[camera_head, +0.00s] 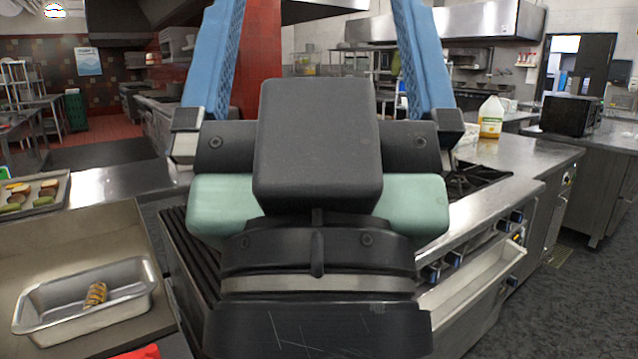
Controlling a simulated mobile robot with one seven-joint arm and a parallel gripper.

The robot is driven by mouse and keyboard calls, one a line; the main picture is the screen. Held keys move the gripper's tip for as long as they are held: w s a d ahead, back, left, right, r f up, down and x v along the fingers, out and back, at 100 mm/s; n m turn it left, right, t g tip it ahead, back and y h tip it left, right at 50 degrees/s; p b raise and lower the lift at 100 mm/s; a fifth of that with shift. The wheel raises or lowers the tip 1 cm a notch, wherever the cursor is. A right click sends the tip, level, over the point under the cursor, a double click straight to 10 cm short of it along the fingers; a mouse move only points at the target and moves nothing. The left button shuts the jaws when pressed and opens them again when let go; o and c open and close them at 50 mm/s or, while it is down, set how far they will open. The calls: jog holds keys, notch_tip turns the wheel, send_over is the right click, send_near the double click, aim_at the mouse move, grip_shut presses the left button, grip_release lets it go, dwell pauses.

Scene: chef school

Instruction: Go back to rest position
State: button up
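My gripper (316,20) fills the middle of the view, close to the camera. Its dark body has pale green side parts and a silver ring below. Two blue fingers rise on the left and right with a wide gap between them, and no object shows held there. The fingertips are cut off by the top edge. The body hides part of the counter and stove behind it.
A metal pan (62,318) with a striped pastry (95,294) inside stands at lower left. A tray (62,190) of food is behind it. Floor (580,300) is clear at right.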

notch_tip(320, 180, up, 15)
jog(key=p, duration=1.3)
jog(key=shift+r, duration=0.15)
